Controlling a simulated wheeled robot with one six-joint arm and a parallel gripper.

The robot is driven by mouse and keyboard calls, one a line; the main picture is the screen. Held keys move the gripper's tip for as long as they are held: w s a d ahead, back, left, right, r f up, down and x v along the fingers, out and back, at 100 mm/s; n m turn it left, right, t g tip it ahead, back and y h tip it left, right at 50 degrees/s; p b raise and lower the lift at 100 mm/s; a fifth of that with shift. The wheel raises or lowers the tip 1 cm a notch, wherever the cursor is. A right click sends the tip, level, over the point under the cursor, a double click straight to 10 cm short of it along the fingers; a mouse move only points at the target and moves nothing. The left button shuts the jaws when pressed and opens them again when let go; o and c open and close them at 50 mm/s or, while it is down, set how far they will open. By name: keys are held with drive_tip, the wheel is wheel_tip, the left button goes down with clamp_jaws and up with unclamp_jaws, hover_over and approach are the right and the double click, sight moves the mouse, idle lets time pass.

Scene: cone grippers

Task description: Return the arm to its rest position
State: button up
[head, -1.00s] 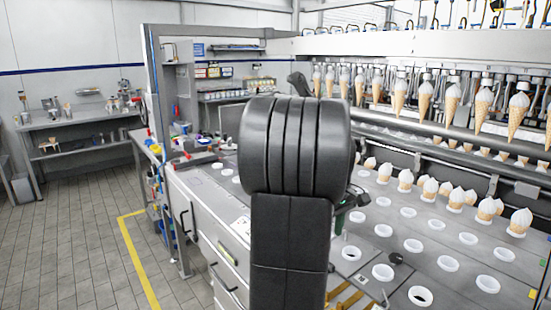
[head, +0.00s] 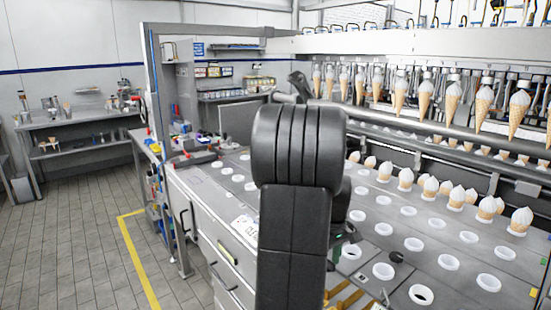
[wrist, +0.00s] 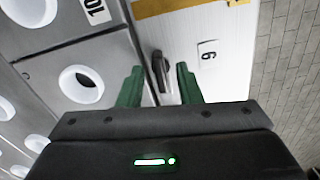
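My arm (head: 296,150) stands upright and black in the middle of the head view. It hides part of the work surface behind it. My gripper is mostly hidden behind the arm there. In the wrist view my gripper (wrist: 159,88) has its two green fingers apart, with a clear gap between them. Nothing is held between the fingers. A dark handle (wrist: 161,70) on a white panel (wrist: 205,40) shows beyond the gap, and I cannot tell its distance from the fingertips.
A grey machine top with white round cups (head: 383,271) lies to the right. Rows of cones (head: 485,105) hang above it, and filled cones (head: 521,220) stand in its holes. A shelf unit (head: 85,130) stands far left. The tiled floor (head: 70,230) at left is clear.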

drive_tip(key=m+b, duration=0.1)
drive_tip(key=m, duration=0.4)
drive_tip(key=shift+b, duration=0.4)
drive_tip(key=shift+m+b, duration=0.65)
drive_tip(key=shift+m, duration=1.25)
drive_tip(key=shift+r, duration=0.2)
